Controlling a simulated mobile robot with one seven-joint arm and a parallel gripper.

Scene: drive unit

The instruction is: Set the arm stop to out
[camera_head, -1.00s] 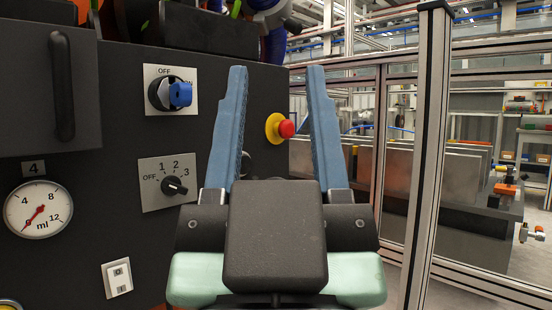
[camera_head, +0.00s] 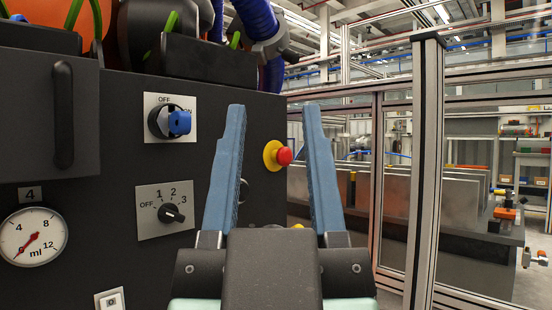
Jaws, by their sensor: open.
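A red mushroom-shaped button (camera_head: 284,156) on a yellow collar (camera_head: 270,155) sticks out from the right part of the dark panel, and it is likely the arm stop. I cannot tell from its shape whether it is pushed in or out. My gripper (camera_head: 274,107) is open and empty, its two blue fingers pointing up and away. In the picture the button lies between the fingers, closer to the right one. The gripper appears nearer to the camera than the button, with no contact visible.
A dark round fitting (camera_head: 243,190) shows partly behind the left finger. A metal-framed fence post (camera_head: 427,170) stands at right.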

